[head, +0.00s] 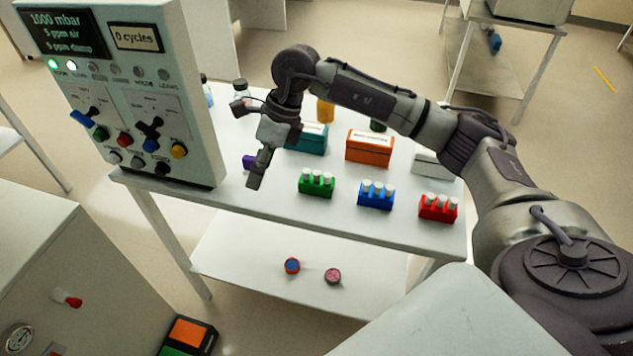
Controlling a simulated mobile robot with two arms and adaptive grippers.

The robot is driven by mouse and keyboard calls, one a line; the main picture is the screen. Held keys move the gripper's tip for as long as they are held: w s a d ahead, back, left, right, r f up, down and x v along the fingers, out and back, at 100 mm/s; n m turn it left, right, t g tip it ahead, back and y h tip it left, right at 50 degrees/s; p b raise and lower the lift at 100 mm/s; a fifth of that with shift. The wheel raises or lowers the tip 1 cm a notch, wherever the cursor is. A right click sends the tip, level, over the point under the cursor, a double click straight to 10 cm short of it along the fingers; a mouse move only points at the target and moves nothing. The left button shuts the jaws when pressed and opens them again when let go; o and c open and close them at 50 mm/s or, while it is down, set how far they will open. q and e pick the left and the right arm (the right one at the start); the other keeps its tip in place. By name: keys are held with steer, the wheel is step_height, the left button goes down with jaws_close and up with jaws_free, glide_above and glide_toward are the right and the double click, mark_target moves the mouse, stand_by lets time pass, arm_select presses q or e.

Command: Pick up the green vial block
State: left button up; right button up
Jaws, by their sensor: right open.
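The green vial block (316,184) stands upright on the white table, with several pale-capped vials in its top. It is the leftmost of a front row of three, with the blue vial block (376,195) and the red vial block (438,208) to its right. My right gripper (258,178) points down to the left of the green block. It is open, apart from the block, and nothing shows held in it. Its height above the table is hard to tell. My left gripper is not in view.
A teal box (309,138) and an orange box (370,147) stand behind the row. A purple object (249,162) is partly hidden by my right gripper. A control panel (150,100) bounds the left. The lower shelf (250,255) holds two small round items.

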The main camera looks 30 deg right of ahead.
mark_target(317, 172)
steer(key=d+r+m+h, duration=0.1)
steer(key=d+h, duration=0.1)
steer(key=d, duration=0.4)
steer(key=d+r+h, duration=0.2)
steer(key=d+h, duration=0.1)
steer(key=d, duration=0.3)
steer(key=shift+g, duration=0.3)
steer(key=f, duration=0.5)
steer(key=f+p, duration=0.1)
steer(key=f, duration=0.2)
steer(key=shift+d, duration=0.35)
steer(key=shift+s+f+p, duration=0.15)
steer(key=shift+f+p, duration=0.3)
steer(key=shift+f, duration=1)
steer(key=shift+s+f+p, duration=0.1)
steer(key=shift+f+p, duration=0.35)
steer(key=shift+f, duration=0.95)
jaws_close()
steer(key=shift+r, duration=0.1)
